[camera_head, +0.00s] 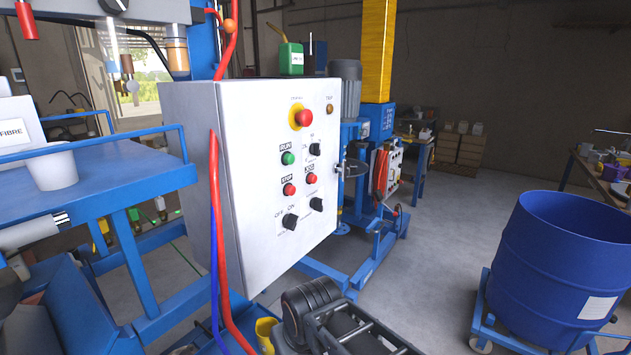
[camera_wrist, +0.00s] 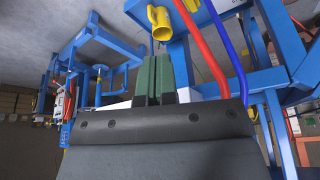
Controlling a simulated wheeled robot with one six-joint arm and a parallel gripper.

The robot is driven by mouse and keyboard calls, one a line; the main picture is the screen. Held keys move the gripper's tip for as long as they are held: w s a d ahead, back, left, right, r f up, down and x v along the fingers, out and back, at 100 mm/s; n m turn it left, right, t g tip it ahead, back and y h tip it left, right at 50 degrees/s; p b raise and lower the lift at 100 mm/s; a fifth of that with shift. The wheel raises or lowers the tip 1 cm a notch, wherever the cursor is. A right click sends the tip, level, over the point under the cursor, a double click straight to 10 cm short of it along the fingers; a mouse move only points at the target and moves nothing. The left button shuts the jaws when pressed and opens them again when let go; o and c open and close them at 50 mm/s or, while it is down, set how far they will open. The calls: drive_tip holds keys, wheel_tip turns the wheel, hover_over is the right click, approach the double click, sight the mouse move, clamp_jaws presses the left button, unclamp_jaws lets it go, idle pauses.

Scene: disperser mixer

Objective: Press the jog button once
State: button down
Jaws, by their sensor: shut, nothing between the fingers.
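The jog button (camera_head: 311,179) is a small red round button under a "JOG" label on the white control box (camera_head: 262,205) in the head view. It sits right of the red stop button (camera_head: 289,189) and below right of the green run button (camera_head: 288,158). My gripper (camera_wrist: 155,62) shows in the wrist view as two dark green fingers pressed together, with nothing between them. In the head view my arm is low, below the box, and the fingers are not visible there. The jog button is not seen in the wrist view.
The panel also carries a red emergency stop (camera_head: 305,118) on yellow and several black knobs. Red and blue cables (camera_head: 219,240) hang down its left edge. A yellow mug (camera_wrist: 160,22) shows beyond my fingers. A blue drum (camera_head: 555,260) stands right; floor between is clear.

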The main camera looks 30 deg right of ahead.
drive_tip(key=d+f+m+g+b, duration=0.1)
drive_tip(key=d+f+m, duration=0.1)
drive_tip(key=d+f, duration=0.3)
drive_tip(key=w+d+r+m+t+h+b, duration=0.1)
drive_tip(key=w+d+r+t+h, duration=0.15)
drive_tip(key=w+d, duration=0.4)
drive_tip(key=w+d+r+m+t+h, duration=0.1)
drive_tip(key=w+d+t+h, duration=0.15)
drive_tip(key=d, duration=0.65)
drive_tip(key=w+d+r+m+t+h+b, duration=0.1)
drive_tip(key=w+d+r+t+h, duration=0.15)
drive_tip(key=w+d, duration=0.45)
drive_tip(key=w+d+r+n+t, duration=0.2)
drive_tip(key=d+r+t, duration=0.2)
drive_tip(key=r+t, duration=0.4)
drive_tip(key=s+a+r+n+t+y, duration=0.2)
drive_tip(key=a+r+n+t+y, duration=0.5)
drive_tip(key=r+y, duration=0.3)
drive_tip(key=shift+s+a+n+t+y, duration=0.15)
drive_tip(key=shift+s+n+t+y, duration=0.1)
drive_tip(key=shift+n+t+y, duration=0.25)
drive_tip(key=shift+w+r, duration=0.1)
drive_tip(key=shift+r, duration=0.05)
